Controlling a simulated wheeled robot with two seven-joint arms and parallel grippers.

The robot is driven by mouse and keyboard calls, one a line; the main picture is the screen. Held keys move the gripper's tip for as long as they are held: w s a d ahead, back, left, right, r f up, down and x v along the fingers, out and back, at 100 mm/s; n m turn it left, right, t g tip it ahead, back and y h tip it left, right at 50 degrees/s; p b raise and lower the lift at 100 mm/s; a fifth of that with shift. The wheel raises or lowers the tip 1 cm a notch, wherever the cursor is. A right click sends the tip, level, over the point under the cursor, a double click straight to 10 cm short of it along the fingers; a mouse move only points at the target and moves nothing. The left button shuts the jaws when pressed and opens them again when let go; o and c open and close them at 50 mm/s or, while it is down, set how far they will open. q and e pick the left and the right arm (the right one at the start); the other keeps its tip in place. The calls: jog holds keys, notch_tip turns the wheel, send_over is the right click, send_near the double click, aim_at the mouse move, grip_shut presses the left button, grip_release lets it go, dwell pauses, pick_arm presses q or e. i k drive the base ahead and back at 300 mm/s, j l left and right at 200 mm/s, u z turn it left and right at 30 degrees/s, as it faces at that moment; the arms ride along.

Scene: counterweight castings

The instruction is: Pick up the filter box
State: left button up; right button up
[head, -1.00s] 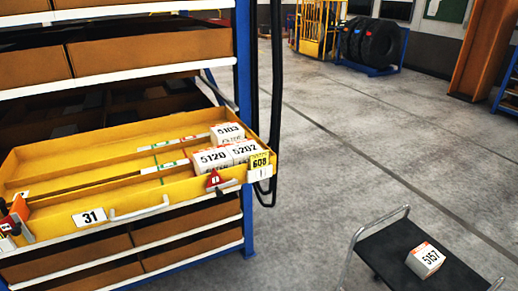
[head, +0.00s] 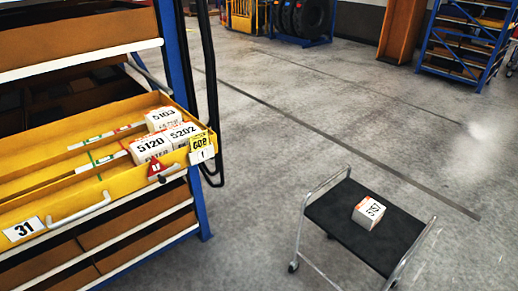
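Three white filter boxes stand close together at the right end of an open yellow drawer (head: 60,163). They are marked 5103 (head: 163,118), 5120 (head: 151,148) and 5202 (head: 184,134). Another white filter box (head: 369,212) with an orange edge lies alone on the black deck of a cart (head: 335,220). Its number is turned sideways in the head view and looks like 5157. Neither of my grippers shows in the head view.
Grey floor is clear between rack and cart. Tyres (head: 303,18) and shelves (head: 465,40) stand far back.

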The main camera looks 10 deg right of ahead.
aim_at(369, 212)
jog(key=i+l+u, duration=0.15)
jog(key=l, duration=2)
jog(key=l+u, duration=0.15)
jog(key=l, duration=2)
jog(key=i, duration=0.05)
